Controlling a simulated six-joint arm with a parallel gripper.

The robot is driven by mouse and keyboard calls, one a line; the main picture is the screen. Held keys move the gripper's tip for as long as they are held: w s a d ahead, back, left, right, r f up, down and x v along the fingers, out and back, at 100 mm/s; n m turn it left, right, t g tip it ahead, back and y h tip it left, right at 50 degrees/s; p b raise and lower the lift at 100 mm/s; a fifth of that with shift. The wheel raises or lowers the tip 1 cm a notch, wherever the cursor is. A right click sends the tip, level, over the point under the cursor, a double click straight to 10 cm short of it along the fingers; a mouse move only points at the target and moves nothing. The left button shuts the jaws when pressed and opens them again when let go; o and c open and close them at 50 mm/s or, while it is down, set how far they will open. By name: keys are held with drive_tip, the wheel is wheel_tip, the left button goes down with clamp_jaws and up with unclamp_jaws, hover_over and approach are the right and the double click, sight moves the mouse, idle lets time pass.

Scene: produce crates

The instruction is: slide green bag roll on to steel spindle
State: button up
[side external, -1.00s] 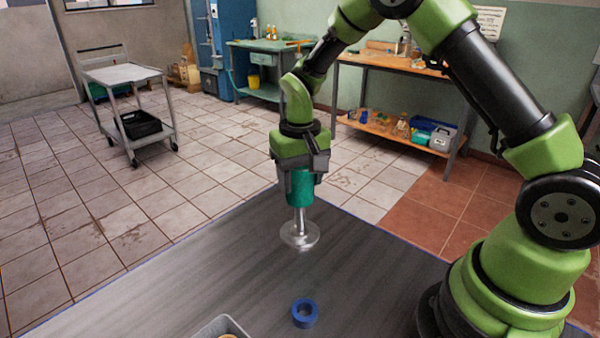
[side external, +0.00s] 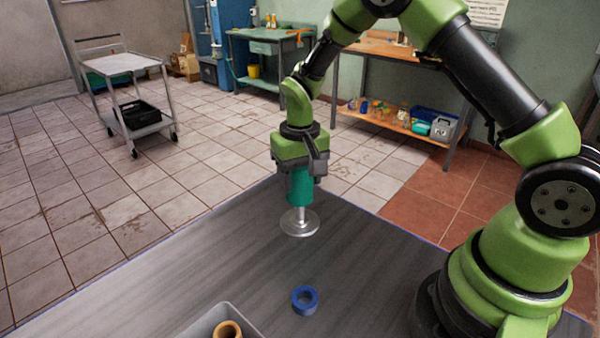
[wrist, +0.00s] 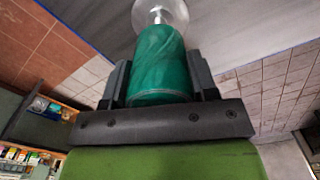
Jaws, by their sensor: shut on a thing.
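My gripper (side external: 300,184) is shut on the green bag roll (side external: 300,194) and holds it upright. In the wrist view, the roll (wrist: 160,62) sits between the two dark fingers. The steel spindle (side external: 299,225) stands on the table directly below, with a round flat base. A short length of its shaft shows between the roll's lower end and the base; the shaft's upper part is hidden, apparently inside the roll. The wrist view shows the spindle's base (wrist: 174,12) beyond the roll's far end, in line with it. The roll is still apart from the base.
A blue ring (side external: 305,300) lies on the grey table (side external: 200,285) in front of the spindle. A grey crate (side external: 250,320) with a tan roll (side external: 228,330) stands at the front edge of the picture. The table around the spindle is clear.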

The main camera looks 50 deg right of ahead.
drive_tip(key=shift+f, duration=1.8)
drive_tip(key=o, duration=1.1)
wheel_tip(320, 180, up, 10)
drive_tip(key=shift+f, duration=0.1)
drive_tip(key=s+a+r+t, duration=0.15)
drive_tip(key=s+r, duration=0.25)
drive_tip(key=r, duration=0.5)
drive_tip(key=s+a+r+t, duration=0.1)
drive_tip(key=s+r+t, duration=0.1)
drive_tip(key=s, duration=0.3)
drive_tip(key=s+r+t+y, duration=0.1)
drive_tip(key=s+r, duration=0.1)
drive_tip(key=s, duration=0.4)
drive_tip(key=s+a+r+t+y, duration=0.1)
drive_tip(key=s+r+t, duration=0.1)
drive_tip(key=s, duration=0.3)
drive_tip(key=shift+s+a+r+n+t, duration=0.3)
drive_tip(key=shift+a+r+t, duration=0.05)
